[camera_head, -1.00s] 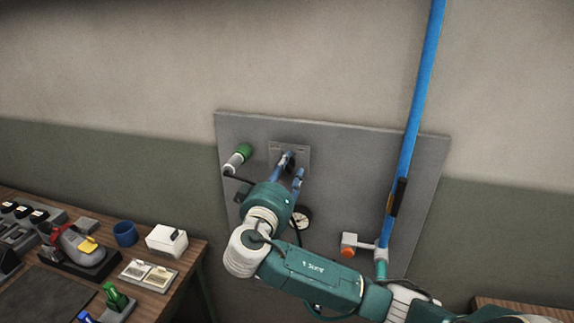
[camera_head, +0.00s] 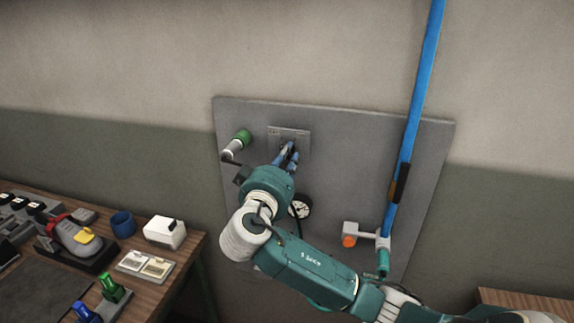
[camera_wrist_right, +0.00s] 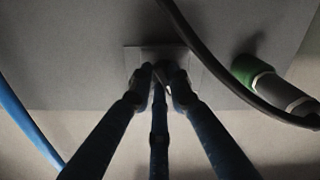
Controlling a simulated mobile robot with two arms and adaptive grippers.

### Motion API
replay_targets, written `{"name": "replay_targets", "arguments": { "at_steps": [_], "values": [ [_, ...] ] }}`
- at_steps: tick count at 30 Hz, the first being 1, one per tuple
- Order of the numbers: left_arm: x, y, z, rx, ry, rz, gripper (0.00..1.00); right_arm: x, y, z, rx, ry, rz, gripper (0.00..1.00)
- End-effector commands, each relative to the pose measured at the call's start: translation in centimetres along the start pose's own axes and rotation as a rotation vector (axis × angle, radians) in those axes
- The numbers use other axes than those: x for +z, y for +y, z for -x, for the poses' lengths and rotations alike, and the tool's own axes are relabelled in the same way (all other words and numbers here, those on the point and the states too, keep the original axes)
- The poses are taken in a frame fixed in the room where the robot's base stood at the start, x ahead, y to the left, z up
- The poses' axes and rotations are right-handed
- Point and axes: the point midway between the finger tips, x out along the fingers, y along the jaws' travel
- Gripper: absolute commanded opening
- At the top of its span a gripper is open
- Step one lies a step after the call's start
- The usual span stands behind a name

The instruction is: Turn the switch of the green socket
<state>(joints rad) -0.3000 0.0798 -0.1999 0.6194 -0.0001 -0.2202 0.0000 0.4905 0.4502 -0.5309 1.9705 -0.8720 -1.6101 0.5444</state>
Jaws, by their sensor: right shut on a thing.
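The green socket (camera_head: 241,138) is a green-collared cylinder with a grey plug and dark cable, at the upper left of the grey wall panel. It also shows at the right of the right wrist view (camera_wrist_right: 245,69). To its right is a small grey switch plate (camera_head: 302,136), seen behind the fingers in the right wrist view (camera_wrist_right: 134,57). My right gripper (camera_head: 289,151) is at this plate, its fingers closed together on the switch. The fingertips (camera_wrist_right: 163,76) hide most of the switch, so its turn angle cannot be told. My left gripper is not in view.
A round gauge (camera_head: 300,207) sits below the plate. A blue pipe (camera_head: 411,140) and an orange-ended valve (camera_head: 350,240) are at the panel's right. The dark cable (camera_wrist_right: 211,58) passes close to my fingers. A cluttered wooden bench (camera_head: 190,262) is at lower left.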

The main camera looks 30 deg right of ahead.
Motion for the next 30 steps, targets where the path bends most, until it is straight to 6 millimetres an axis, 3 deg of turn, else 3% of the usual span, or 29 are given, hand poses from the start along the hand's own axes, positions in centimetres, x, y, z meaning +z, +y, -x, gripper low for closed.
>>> {"name": "replay_targets", "arguments": {
  "at_steps": [1,12,21,30],
  "values": [
    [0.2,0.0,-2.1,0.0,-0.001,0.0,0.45,1.0,-0.6,0.1,0.0,-0.002,-0.042,0.0],
    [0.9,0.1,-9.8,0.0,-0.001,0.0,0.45,1.1,-0.8,0.1,-0.001,-0.002,-0.375,0.0],
    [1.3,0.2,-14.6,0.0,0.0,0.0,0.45,0.9,-0.9,0.1,-0.002,-0.002,-0.658,0.0],
    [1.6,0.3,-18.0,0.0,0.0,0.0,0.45,0.7,-1.0,0.1,-0.003,-0.002,-0.907,0.0]
  ]
}}
